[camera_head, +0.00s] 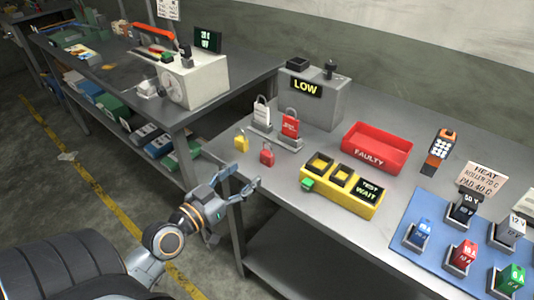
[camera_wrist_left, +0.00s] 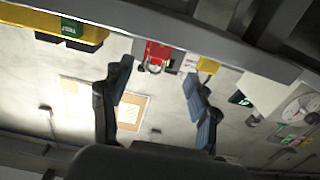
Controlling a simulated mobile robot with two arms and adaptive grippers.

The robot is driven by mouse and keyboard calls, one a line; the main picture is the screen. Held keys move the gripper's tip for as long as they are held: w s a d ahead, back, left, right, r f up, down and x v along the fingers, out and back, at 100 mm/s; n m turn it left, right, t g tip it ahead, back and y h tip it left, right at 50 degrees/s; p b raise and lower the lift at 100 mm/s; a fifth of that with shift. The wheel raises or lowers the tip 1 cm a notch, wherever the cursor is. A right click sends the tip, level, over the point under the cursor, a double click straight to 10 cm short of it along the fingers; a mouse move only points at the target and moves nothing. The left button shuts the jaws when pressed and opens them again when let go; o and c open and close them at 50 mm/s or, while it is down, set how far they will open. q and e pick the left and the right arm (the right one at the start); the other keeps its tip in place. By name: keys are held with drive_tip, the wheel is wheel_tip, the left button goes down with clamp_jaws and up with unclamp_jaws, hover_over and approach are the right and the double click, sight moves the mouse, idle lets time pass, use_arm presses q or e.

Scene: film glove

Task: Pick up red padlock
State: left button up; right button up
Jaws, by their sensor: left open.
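A small red padlock (camera_head: 267,156) sits near the front left edge of the right-hand bench, with a small yellow padlock (camera_head: 241,143) to its left. A larger red padlock (camera_head: 290,126) and a white padlock (camera_head: 262,114) stand behind them on grey holders. My left gripper (camera_head: 241,186) is open and empty at the bench's front edge, nearer than the small red padlock and apart from it. In the upside-down left wrist view, red (camera_wrist_left: 158,52) and yellow (camera_wrist_left: 208,65) padlock shapes show beyond the open fingers (camera_wrist_left: 160,85). My right gripper is out of view.
A yellow test box (camera_head: 343,196) and a red FAULTY bin (camera_head: 377,150) lie to the right. A grey LOW box (camera_head: 311,97) stands behind. A blue mat (camera_head: 405,251) holds several blocks. The bench's front edge (camera_head: 236,187) is close to my left gripper.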

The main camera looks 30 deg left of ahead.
sight(264, 157)
use_arm(q)
drive_tip(key=w, duration=0.2)
drive_tip(key=w+p, duration=0.1)
drive_tip(key=w, duration=0.1)
drive_tip(key=shift+w+d, duration=0.2)
drive_tip(key=shift+w, duration=0.15)
drive_tip(key=shift+w+p, duration=0.3)
drive_tip(key=shift+w, duration=0.25)
drive_tip(key=w+p, duration=0.1)
drive_tip(key=w, duration=0.2)
drive_tip(key=shift+w+d, duration=0.15)
drive_tip(key=shift+w, duration=0.15)
drive_tip(key=shift+w+f, duration=0.1)
drive_tip(key=shift+w, duration=0.3)
drive_tip(key=shift+s, duration=0.1)
clamp_jaws()
